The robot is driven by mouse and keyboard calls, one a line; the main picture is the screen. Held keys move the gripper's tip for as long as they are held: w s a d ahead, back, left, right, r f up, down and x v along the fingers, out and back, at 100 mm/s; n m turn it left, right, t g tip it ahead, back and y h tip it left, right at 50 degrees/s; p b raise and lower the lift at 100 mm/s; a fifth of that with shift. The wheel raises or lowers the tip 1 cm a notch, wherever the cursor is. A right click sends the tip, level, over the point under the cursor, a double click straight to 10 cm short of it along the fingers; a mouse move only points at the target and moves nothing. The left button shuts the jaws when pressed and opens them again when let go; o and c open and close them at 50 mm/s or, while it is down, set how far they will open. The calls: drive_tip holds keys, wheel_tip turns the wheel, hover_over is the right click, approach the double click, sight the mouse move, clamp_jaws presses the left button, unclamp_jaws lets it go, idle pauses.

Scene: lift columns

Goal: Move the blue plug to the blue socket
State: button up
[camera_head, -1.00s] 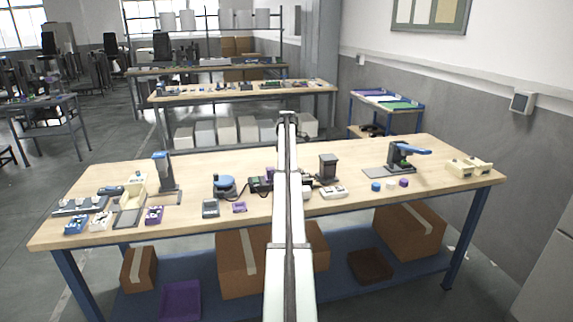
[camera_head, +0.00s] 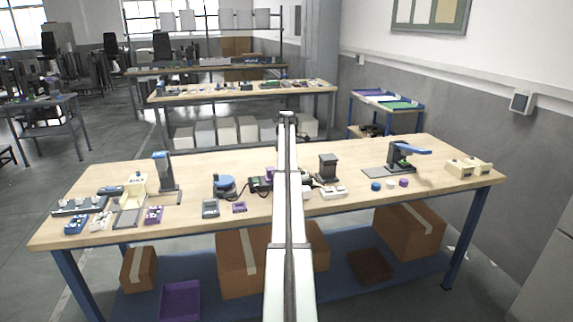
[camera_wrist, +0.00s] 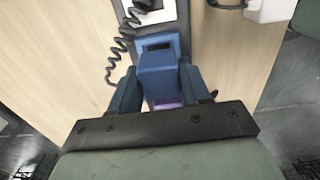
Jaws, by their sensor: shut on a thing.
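In the wrist view, my gripper (camera_wrist: 159,78) has its two dark fingers closed on the sides of a blue block, which I take to be the blue plug (camera_wrist: 158,72). Just beyond the plug is a blue housing with a dark slot (camera_wrist: 160,43), which looks like the blue socket. The plug overlaps the housing in this view, so I cannot tell whether they touch. A purple piece (camera_wrist: 168,103) shows below the plug, between the fingers. In the head view my arm covers the middle of the bench, and the gripper, plug and socket cannot be made out.
A coiled black cord (camera_wrist: 121,40) hangs left of the fingers over the wooden bench (camera_wrist: 60,70). In the head view, a black stand (camera_head: 328,168) is right of my arm. A round blue device (camera_head: 224,185) is to the left.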

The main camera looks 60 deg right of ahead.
drive_tip(key=shift+f, duration=0.9)
idle(0.6)
drive_tip(key=o, duration=1.3)
drive_tip(key=shift+c, duration=0.2)
drive_tip(key=shift+r, duration=0.2)
drive_tip(key=shift+r, duration=3.35)
